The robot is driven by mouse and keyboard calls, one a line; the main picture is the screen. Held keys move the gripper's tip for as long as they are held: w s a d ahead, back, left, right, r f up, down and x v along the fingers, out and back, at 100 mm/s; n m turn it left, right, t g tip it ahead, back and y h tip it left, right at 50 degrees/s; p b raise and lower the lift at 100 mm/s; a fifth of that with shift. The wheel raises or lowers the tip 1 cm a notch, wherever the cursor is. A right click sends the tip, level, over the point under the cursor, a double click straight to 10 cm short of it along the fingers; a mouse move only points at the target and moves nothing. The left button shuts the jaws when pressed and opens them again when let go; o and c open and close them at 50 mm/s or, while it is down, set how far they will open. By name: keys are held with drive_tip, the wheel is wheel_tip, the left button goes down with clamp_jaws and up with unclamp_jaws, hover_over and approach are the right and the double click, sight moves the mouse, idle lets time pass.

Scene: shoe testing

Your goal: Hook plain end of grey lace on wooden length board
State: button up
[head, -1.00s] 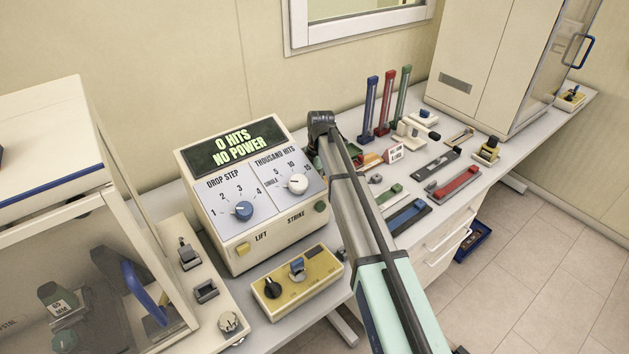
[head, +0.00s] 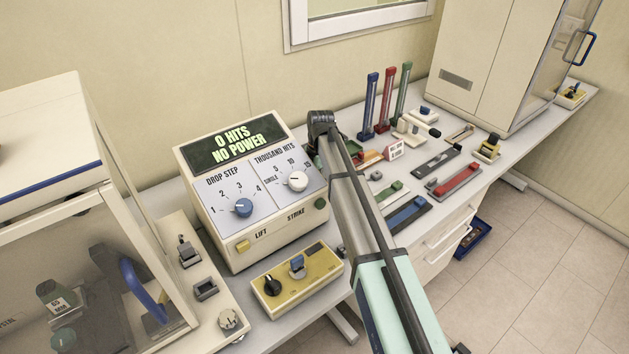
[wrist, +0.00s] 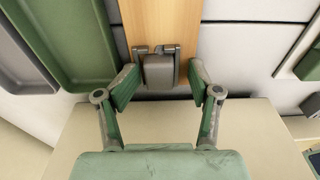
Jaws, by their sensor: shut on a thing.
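In the wrist view the wooden board (wrist: 160,22) runs up from the middle to the top edge. A grey block (wrist: 158,70) with a dark metal bracket lies at its near end. I cannot tell whether the block is the lace's plain end or a part of the board. No lace strand can be made out. In the head view my arm hides the gripper, and an orange-brown piece (head: 370,157) shows just right of the arm.
In the head view the bench holds a control box (head: 250,190), a yellow switch box (head: 325,266), upright blue, red and green posts (head: 387,100), and blue and red trays. A tall cabinet (head: 490,60) stands behind.

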drive_tip(key=shift+w, duration=0.15)
drive_tip(key=shift+w+r, duration=0.1)
drive_tip(key=shift+r, duration=0.35)
drive_tip(key=shift+d+r, duration=0.15)
drive_tip(key=shift+r, duration=1.65)
drive_tip(key=shift+d+r, duration=0.15)
drive_tip(key=shift+r, duration=1.6)
